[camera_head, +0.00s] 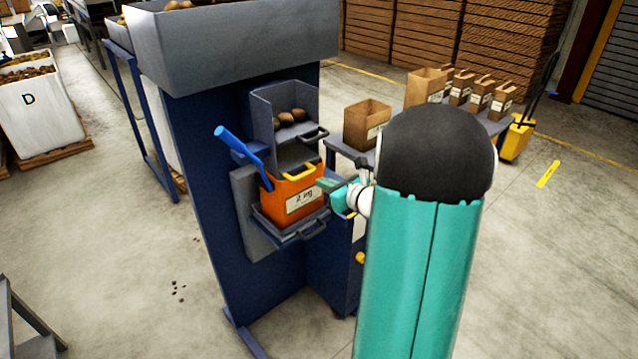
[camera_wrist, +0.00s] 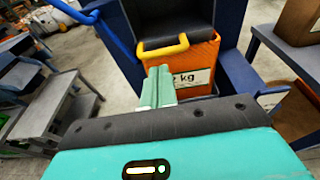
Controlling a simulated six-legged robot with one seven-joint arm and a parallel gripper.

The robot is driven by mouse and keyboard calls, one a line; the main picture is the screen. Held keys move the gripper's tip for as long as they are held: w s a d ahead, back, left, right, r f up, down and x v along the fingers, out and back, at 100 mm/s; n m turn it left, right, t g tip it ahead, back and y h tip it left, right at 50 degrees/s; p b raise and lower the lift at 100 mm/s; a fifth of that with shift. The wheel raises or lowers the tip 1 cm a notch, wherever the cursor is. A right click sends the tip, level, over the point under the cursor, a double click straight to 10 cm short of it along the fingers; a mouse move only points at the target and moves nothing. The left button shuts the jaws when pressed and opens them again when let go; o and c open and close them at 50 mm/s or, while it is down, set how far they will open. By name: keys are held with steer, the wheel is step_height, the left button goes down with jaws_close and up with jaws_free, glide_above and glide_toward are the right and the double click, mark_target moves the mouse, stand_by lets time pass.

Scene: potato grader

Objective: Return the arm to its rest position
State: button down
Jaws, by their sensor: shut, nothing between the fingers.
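My arm, teal with a black joint, stands large in the front right of the head view. My gripper (camera_head: 325,185) is at its far end, just right of an orange box (camera_head: 283,196) with a "2 kg" label and a yellow handle. In the wrist view my gripper (camera_wrist: 158,72) is shut and empty, its green fingers pressed together. They point towards the orange box (camera_wrist: 200,55) and overlap its label in the picture. I cannot tell whether they touch it.
The blue grader (camera_head: 190,150) holds the box on a shelf, below a chute with potatoes (camera_head: 290,117). A blue lever (camera_head: 240,147) slants beside it. Paper bags (camera_head: 367,122) stand on a table to the right. The floor at left (camera_head: 110,240) is mostly clear.

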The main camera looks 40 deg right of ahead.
steer(key=v, duration=0.8)
steer(key=s+a+r+n+g+y, duration=0.1)
steer(key=a+r+n+g+y, duration=0.2)
steer(key=a+n, duration=0.75)
steer(key=s+a+r+n+g+y, duration=0.1)
steer(key=a+n+g+y, duration=0.35)
steer(key=a, duration=1.05)
steer(key=s+a+r+n+g+h, duration=0.1)
steer(key=s+a+n+h, duration=0.2)
steer(key=n, duration=0.7)
steer(key=s+a+r+n+g+h, duration=0.1)
steer(key=s+a+n+h, duration=0.3)
steer(key=s+n, duration=0.4)
steer(key=shift+r+n+h, duration=0.55)
steer(key=shift+n+h, duration=0.1)
steer(key=shift+n, duration=0.55)
